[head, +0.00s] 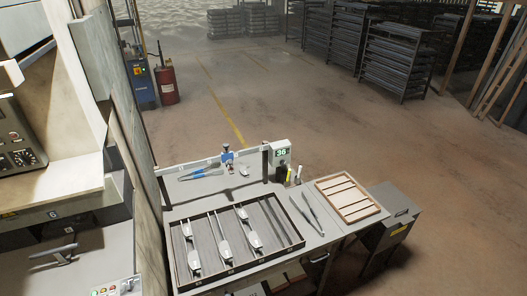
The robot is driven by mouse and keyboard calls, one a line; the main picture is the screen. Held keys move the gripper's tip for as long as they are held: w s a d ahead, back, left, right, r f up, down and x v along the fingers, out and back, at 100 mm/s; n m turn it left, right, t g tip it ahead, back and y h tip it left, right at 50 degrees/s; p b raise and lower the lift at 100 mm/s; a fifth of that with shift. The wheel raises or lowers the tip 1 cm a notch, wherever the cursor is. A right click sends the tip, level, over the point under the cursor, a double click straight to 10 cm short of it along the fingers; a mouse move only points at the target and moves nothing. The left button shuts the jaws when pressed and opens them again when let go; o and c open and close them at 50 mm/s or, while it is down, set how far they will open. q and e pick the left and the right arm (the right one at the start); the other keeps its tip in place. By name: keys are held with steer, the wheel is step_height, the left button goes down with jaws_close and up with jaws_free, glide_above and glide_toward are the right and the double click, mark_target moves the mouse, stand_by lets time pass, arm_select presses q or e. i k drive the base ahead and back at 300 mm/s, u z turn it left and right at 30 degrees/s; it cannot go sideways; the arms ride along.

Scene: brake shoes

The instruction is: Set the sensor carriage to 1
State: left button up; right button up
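The sensor carriage (228,158) is a small blue and white block on a pale horizontal rail (190,166) at the back of the workbench. It sits right of the rail's middle. A small display (282,152) at the rail's right end shows green digits that look like 38. Any scale marks on the rail are too small to read. Neither of my grippers shows in the head view.
A divided tray (174,250) holds several metal brake parts on the bench (318,238). Tongs (312,214) and an empty wooden slatted tray (345,196) lie to its right. A blue-handled tool (205,174) lies near the rail. A machine (60,150) stands left.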

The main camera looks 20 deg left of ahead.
mark_target(226, 156)
steer(key=u, duration=1)
steer(key=k, duration=0.1)
steer(key=z, duration=1.45)
steer(key=i, duration=0.65)
steer(key=u, duration=0.55)
